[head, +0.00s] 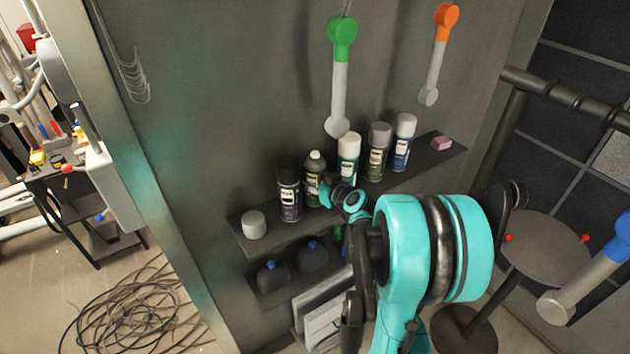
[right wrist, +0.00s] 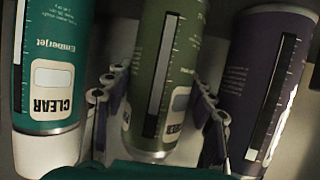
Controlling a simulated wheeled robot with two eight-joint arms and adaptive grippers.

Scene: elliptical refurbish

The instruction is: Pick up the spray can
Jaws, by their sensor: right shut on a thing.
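Several spray cans stand upright in a row on the upper shelf. The olive green can (head: 314,182) is second from the left, between a dark purple can (head: 288,192) and a teal can with a white cap (head: 348,157). My right gripper (head: 328,196) is at the olive can, partly covering its lower part. In the right wrist view the olive can (right wrist: 166,75) stands between the two fingers, which are shut on it. The teal can (right wrist: 50,90) and the purple can (right wrist: 268,85) are close on either side there. My left gripper is not in view.
A can with a grey cap (head: 378,152), a blue can (head: 403,142) and a pink block (head: 442,143) stand further right on the shelf (head: 425,160). A small grey jar (head: 253,225) is at its left end. Green and orange tools hang above. A round stool (head: 546,248) is right.

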